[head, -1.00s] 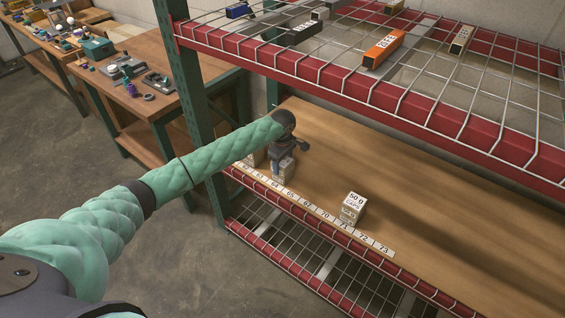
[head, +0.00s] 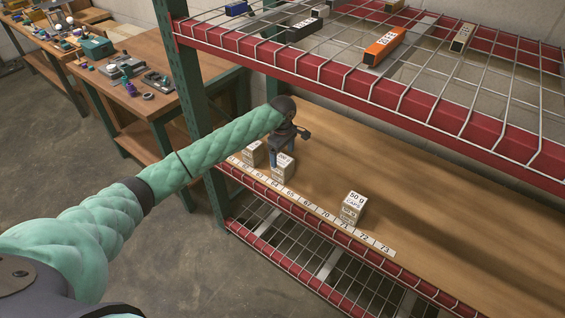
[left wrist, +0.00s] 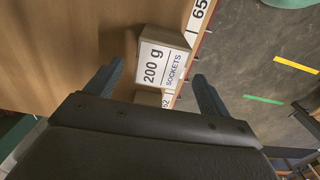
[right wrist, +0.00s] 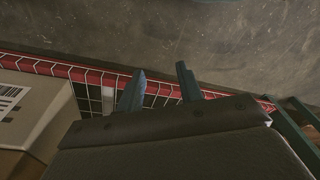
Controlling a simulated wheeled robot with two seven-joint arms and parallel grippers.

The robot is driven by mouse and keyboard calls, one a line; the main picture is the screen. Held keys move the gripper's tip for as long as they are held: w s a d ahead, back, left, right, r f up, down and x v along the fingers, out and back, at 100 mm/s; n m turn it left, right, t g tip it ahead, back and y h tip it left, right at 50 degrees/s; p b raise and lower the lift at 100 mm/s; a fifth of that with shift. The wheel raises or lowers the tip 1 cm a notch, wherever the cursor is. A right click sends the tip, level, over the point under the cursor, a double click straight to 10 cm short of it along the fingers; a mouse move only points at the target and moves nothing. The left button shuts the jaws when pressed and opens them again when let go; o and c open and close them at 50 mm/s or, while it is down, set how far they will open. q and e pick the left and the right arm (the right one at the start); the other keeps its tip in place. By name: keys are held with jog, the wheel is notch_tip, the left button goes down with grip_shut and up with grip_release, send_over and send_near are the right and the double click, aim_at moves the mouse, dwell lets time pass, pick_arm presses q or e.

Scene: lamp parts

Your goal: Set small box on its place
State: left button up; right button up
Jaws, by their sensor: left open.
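A small pale box labelled 200 g SOCKETS (left wrist: 165,62) stands on the wooden shelf, at the front edge strip near number 64. It shows below my left gripper (head: 283,155) in the head view (head: 284,171). The left fingers are spread and empty, just above the box; in the left wrist view the box shows beyond and between them. A second small box (head: 251,154) stands to its left, and a third, marked 50 g CAPS (head: 353,208), stands farther right near 71. My right gripper (right wrist: 160,85) has its fingers apart with nothing between them, seen only in its wrist view.
The numbered strip (head: 320,213) runs along the shelf's front edge. A wire rack with a red beam (head: 330,84) overhangs the shelf, beside a green post (head: 190,90). The shelf's right part (head: 450,225) is clear. A large box with a barcode (right wrist: 35,105) is near my right gripper.

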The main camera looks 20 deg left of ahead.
aim_at(282, 160)
pick_arm(q)
notch_tip(282, 160, up, 8)
jog(key=b, duration=0.1)
jog(key=shift+f, duration=0.2)
pick_arm(e)
notch_tip(282, 160, up, 6)
jog(key=w+a, duration=0.1)
jog(key=shift+w+f, duration=0.15)
jog(key=shift+w, duration=0.2)
